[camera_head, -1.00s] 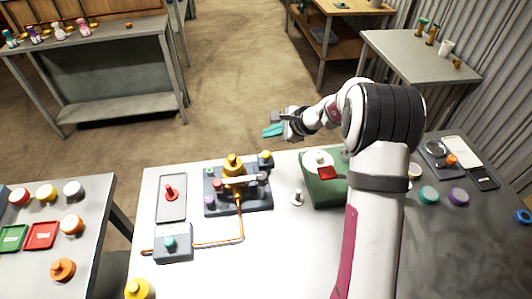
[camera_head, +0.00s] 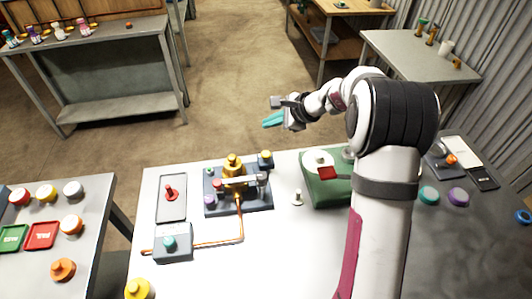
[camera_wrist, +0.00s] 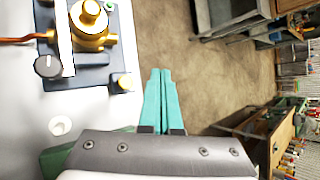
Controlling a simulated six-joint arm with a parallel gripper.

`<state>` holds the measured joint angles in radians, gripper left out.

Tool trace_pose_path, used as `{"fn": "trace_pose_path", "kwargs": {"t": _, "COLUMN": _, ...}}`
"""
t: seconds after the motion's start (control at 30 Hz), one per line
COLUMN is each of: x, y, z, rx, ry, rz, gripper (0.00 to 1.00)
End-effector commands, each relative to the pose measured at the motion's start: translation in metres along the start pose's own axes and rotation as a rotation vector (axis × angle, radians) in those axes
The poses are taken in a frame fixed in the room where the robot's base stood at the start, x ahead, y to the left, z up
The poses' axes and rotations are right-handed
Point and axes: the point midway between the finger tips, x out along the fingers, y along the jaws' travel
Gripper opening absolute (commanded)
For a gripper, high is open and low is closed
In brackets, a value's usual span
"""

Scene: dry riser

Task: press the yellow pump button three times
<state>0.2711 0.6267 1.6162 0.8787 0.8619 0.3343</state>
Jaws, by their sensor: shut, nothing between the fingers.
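The brass pump (camera_head: 233,172) stands on a dark base plate on the light table. A small yellow button (camera_head: 266,155) sits on a dark block at the plate's back right corner. It also shows in the wrist view (camera_wrist: 124,83), left of my fingers. My gripper (camera_head: 268,123) has teal fingers and is in the air beyond the table's back edge, apart from the button. In the wrist view the fingers (camera_wrist: 160,76) are shut together with nothing between them, over the brown floor.
A green box (camera_head: 327,190) with a white disc and red part stands right of the pump, beside a small white post (camera_head: 297,198). A copper pipe (camera_head: 218,243) runs to a grey box with a teal button (camera_head: 170,243). A red lever (camera_head: 171,192) is at left.

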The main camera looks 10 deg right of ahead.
Motion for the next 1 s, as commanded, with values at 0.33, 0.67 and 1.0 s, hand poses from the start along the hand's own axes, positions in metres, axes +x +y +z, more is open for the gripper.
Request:
{"fn": "trace_pose_path", "kwargs": {"t": 0.33, "x": 0.022, "y": 0.016, "z": -0.016, "rx": 0.002, "ry": 0.0, "rz": 0.002, "gripper": 0.0}}
{"fn": "trace_pose_path", "kwargs": {"t": 0.67, "x": 0.053, "y": 0.039, "z": -0.039, "rx": 0.001, "ry": 0.0, "rz": 0.002, "gripper": 0.0}}
{"fn": "trace_pose_path", "kwargs": {"t": 1.0, "x": 0.062, "y": 0.045, "z": -0.045, "rx": 0.001, "ry": 0.0, "rz": -0.001, "gripper": 0.0}}
